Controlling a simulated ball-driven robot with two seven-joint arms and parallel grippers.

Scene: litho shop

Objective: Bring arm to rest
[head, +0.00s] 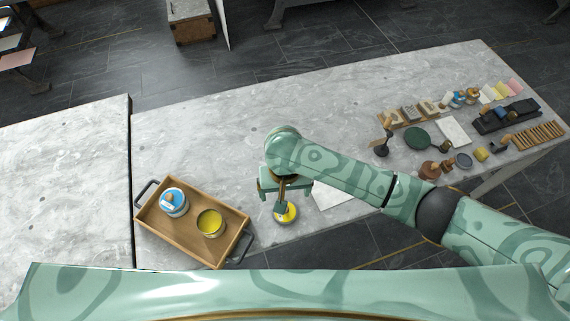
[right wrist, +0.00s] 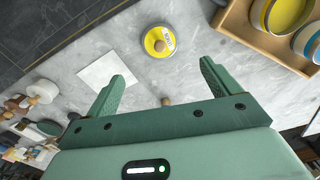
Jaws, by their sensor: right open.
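My right gripper (head: 284,203) is open over the front edge area of the grey stone bench (head: 230,130). A round tin with a yellow label (head: 287,215) stands on the bench just below it, partly hidden by a finger. In the right wrist view the two fingers are spread (right wrist: 162,72), and the yellow-labelled tin (right wrist: 158,41) shows beyond them, apart from both. A small brown knob (right wrist: 167,101) shows by the palm; I cannot tell what it belongs to. My left gripper is not in view.
A wooden tray (head: 184,237) with a blue-labelled tin (head: 174,202) and an open yellow tin (head: 210,223) stands to the left. A white sheet (head: 333,196) lies right of the gripper. Tools, including a black block (head: 507,116), crowd the far right. The bench's middle is clear.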

